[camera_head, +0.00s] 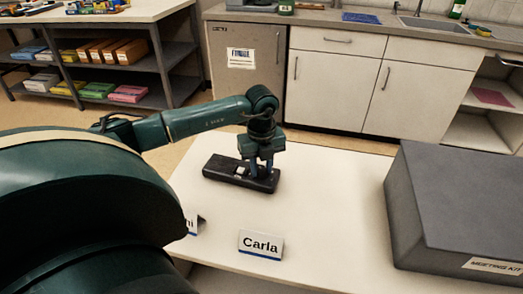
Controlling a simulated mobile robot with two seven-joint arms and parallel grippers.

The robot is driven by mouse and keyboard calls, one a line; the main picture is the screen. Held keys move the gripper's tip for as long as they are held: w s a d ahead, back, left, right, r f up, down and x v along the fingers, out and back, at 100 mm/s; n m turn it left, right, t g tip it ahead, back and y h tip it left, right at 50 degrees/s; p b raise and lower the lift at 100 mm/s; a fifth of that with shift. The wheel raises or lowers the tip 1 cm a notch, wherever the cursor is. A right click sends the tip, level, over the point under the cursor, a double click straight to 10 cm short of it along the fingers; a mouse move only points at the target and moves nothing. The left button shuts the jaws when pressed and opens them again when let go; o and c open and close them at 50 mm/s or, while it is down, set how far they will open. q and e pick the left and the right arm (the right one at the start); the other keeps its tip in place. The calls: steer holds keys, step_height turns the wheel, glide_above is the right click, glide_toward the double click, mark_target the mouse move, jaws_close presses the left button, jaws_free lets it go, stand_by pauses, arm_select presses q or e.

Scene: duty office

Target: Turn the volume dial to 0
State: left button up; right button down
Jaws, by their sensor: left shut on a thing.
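A black, flat, oblong device (218,171) lies on the white table, with a small pale patch on its top. The volume dial itself cannot be made out; it seems to be hidden by the fingers. My left gripper (259,172) points straight down over the right half of the device. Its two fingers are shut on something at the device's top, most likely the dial. The numbers or marks on the device are too small to read. My right gripper is not in the picture.
The tabletop between device and box is clear. Cabinets (400,85) and shelves (110,75) stand behind.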

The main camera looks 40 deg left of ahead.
arm_select(q)
steer(key=n+p, duration=0.1)
steer(key=n, duration=0.2)
steer(key=shift+r+n, duration=0.15)
steer(key=shift+n, duration=0.25)
steer(key=n+p, duration=0.1)
steer(key=n, duration=0.1)
steer(key=shift+n+p, duration=0.3)
steer(key=shift+p, duration=0.05)
steer(key=shift+n+p, duration=0.35)
steer(key=shift+n, duration=0.45)
steer(key=shift+n+p, duration=0.35)
steer(key=shift+n, duration=0.75)
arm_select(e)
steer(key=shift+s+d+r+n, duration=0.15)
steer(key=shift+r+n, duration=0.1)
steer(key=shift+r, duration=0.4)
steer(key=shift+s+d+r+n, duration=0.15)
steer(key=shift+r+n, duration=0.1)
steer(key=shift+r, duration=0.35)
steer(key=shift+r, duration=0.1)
arm_select(q)
steer(key=o, duration=1)
steer(key=shift+c, duration=0.2)
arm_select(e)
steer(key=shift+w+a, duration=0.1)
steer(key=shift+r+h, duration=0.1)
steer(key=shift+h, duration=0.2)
